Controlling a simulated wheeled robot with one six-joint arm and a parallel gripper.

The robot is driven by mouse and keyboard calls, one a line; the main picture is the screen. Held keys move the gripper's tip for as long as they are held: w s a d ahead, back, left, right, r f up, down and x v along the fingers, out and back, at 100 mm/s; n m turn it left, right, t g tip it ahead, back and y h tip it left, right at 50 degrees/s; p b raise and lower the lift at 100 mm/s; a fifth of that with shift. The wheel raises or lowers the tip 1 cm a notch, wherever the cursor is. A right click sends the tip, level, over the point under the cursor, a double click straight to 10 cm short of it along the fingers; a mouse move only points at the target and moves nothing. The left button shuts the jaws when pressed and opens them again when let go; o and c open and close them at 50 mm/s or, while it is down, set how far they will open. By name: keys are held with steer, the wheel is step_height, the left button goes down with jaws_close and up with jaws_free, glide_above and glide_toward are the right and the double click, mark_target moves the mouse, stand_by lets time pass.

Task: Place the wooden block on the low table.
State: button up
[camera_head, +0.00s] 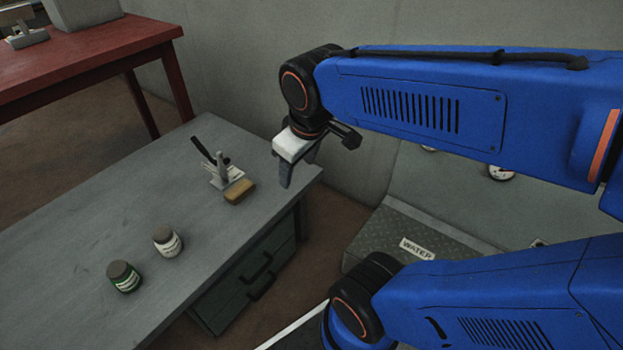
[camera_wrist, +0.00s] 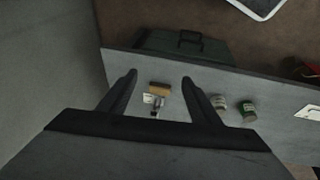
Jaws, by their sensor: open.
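A small tan wooden block (camera_head: 240,191) lies on the grey low table (camera_head: 75,240), near its right edge. In the wrist view the block (camera_wrist: 159,89) shows between my two fingers, further off than the fingertips. My gripper (camera_head: 297,170) is above the table's right end, to the right of the block, pointing down. In the wrist view my gripper (camera_wrist: 159,77) has its fingers spread, with nothing held between them. The low table (camera_wrist: 275,95) also shows in the wrist view.
A grey holder (camera_head: 218,173) with a dark-handled tool stands just behind the block. A white-labelled jar (camera_head: 167,241) and a green jar (camera_head: 123,277) stand nearer the front. A red table (camera_head: 85,60) is at the back left. A ridged step marked WATER (camera_head: 410,238) lies right.

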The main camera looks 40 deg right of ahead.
steer(key=s+m, duration=0.1)
steer(key=s, duration=0.1)
steer(key=s+m+t, duration=0.1)
steer(key=s+m, duration=0.1)
steer(key=s, duration=0.1)
steer(key=shift+y, duration=0.3)
stand_by(0.9)
